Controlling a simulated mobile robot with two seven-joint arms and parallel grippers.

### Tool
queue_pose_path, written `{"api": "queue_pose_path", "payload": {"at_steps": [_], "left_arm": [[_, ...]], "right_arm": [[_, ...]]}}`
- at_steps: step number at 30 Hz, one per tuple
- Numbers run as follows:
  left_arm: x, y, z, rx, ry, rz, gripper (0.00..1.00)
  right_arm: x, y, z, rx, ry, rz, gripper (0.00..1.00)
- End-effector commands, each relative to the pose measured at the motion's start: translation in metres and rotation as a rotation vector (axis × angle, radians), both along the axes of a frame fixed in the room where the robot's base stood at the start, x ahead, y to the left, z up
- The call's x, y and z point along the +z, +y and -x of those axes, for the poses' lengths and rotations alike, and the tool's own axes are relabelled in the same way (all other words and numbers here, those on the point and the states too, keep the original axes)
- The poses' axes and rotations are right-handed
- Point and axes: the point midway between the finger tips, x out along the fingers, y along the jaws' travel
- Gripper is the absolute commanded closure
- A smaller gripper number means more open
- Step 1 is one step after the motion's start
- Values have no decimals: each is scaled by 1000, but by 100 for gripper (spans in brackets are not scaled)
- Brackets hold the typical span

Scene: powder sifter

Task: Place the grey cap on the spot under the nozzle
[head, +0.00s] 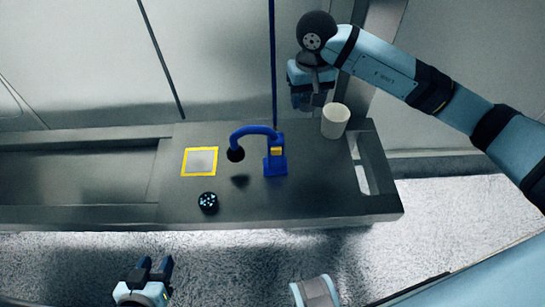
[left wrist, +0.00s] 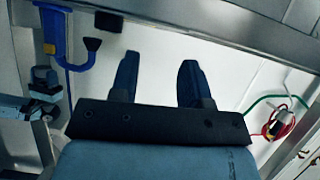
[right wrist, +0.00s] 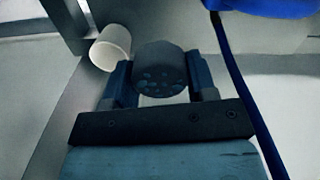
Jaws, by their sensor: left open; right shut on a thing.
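The grey cap (right wrist: 160,68) is a dark grey disc with small dots, held between the fingers of my right gripper (right wrist: 162,90). In the head view my right gripper (head: 308,100) is raised near the back right of the table, and the cap cannot be made out there. The blue nozzle (head: 255,130) curves left from its stand and ends in a black tip (head: 235,155). A dark patch (head: 240,181) shows on the table below it; I cannot tell whether it is a shadow. My left gripper (head: 154,266) is open and empty, in front of the table.
A black dotted disc (head: 208,202) lies near the table's (head: 310,200) front edge. A yellow-framed grey square (head: 200,161) is left of the nozzle. A white cup (head: 335,120) stands at the back right, close to my right gripper.

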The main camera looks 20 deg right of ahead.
Motion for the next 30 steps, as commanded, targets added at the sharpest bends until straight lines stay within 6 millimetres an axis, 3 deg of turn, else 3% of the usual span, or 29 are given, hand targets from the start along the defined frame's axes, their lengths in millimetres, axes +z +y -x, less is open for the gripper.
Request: {"api": "queue_pose_path", "payload": {"at_steps": [15,25,30], "left_arm": [[-4,0,-1,0,-19,17,57],[-5,-2,-1,-3,-21,24,57],[-9,-2,0,-4,-22,27,57]], "right_arm": [[-130,0,1,-2,6,-2,71],[-160,0,1,-1,2,0,71],[-187,1,1,0,4,-1,71]]}}
